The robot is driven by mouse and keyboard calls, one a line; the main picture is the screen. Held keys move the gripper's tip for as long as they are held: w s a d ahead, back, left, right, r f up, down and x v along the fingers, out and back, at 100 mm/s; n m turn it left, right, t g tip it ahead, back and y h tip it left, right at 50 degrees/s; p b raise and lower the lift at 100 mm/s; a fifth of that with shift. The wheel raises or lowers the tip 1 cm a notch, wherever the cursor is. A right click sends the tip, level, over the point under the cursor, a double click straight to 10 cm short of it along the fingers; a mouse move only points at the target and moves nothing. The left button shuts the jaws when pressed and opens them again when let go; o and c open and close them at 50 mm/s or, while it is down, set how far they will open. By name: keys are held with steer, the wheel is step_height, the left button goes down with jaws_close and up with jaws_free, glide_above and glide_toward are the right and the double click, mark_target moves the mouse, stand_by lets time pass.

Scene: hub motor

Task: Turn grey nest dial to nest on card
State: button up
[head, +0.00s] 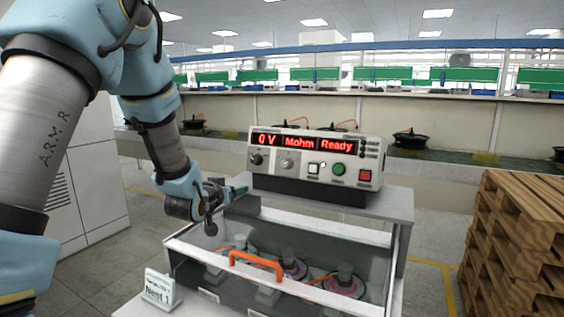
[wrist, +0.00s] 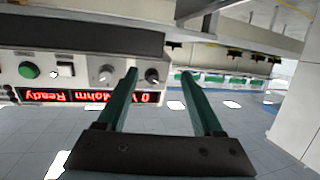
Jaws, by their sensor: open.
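The grey nest dial (head: 287,163) is on the front panel of the tester (head: 318,158), right of a black knob (head: 256,159). I cannot read its setting. The card (head: 160,288) at the lower left reads "Nest 1". My gripper (head: 238,191) is open and empty, low and left of the dials. The wrist view is upside down. There the black knob (wrist: 152,75) shows between my fingertips (wrist: 159,73), and the grey dial (wrist: 105,73) lies just outside the left finger. I see no contact.
The tester's displays (head: 304,142) read "0 V", "Mohm" and "Ready". A white button (head: 314,169), a green button (head: 338,169) and a red button (head: 365,176) sit right of the dial. A clear-lidded box with an orange handle (head: 256,265) stands in front. Wooden pallets (head: 515,235) stand right.

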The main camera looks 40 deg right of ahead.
mark_target(284, 165)
steer(key=s+d+r+m+h, duration=0.1)
steer(key=s+d+r+h, duration=0.1)
steer(key=d, duration=0.3)
steer(key=s+d+r+m+h, duration=0.1)
steer(key=s+d+r+h, duration=0.1)
steer(key=s+d, duration=0.15)
steer(key=shift+g, duration=0.4)
steer(key=p+x, duration=0.4)
steer(key=x, duration=0.6)
steer(key=shift+w+a+f+p, duration=0.1)
steer(key=shift+w+a+p, duration=0.05)
steer(key=shift+p, duration=0.25)
steer(key=shift+w+d+f, duration=0.1)
steer(key=shift+w+d, duration=0.3)
steer(key=shift+d, duration=0.2)
jaws_close()
